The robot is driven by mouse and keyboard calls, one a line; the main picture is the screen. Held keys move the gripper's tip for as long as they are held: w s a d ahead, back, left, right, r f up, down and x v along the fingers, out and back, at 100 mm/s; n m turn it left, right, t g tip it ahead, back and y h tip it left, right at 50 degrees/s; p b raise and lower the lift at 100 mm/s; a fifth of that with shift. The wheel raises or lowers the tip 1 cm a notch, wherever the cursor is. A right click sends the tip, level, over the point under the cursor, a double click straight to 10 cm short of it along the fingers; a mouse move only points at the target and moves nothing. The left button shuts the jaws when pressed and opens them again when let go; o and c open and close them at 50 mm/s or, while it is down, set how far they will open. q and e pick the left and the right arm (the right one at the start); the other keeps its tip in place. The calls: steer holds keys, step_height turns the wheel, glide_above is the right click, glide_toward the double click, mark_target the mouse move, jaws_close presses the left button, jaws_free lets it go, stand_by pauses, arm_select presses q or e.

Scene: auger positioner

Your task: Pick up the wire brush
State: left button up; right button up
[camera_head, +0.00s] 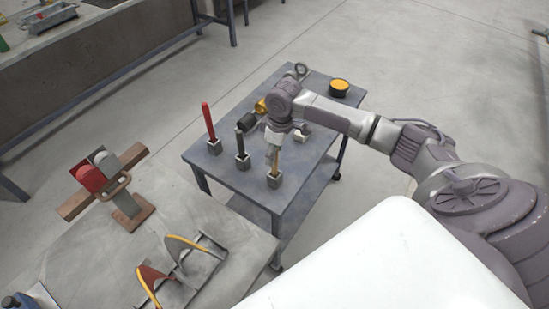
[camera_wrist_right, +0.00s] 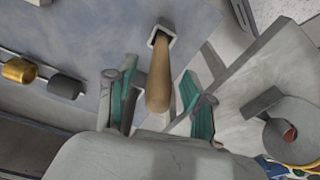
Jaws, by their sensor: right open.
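The wire brush shows as a light wooden handle (camera_head: 275,164), standing upright in a small square grey holder (camera_head: 274,181) at the near edge of a blue-grey cart (camera_head: 222,165). Its bristle end is not visible. My right gripper (camera_head: 272,150) is over the handle, pointing down. In the right wrist view, the gripper's teal-padded fingers (camera_wrist_right: 164,108) are spread on either side of the wooden handle (camera_wrist_right: 160,80). Gaps show between handle and fingers, and the holder (camera_wrist_right: 162,33) lies beyond them. My left gripper is not in view.
A red-handled tool (camera_head: 208,120) and a black-handled tool (camera_head: 240,142) stand in similar holders to the left. A yellow-topped black round container (camera_head: 340,87) sits at the cart's far right. A grey table (camera_head: 215,235) with metal parts stands at the near left.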

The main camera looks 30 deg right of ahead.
step_height(320, 180, down, 2)
steer(key=shift+w, duration=0.15)
steer(key=shift+c, duration=0.3)
jaws_close()
steer(key=shift+r, duration=0.1)
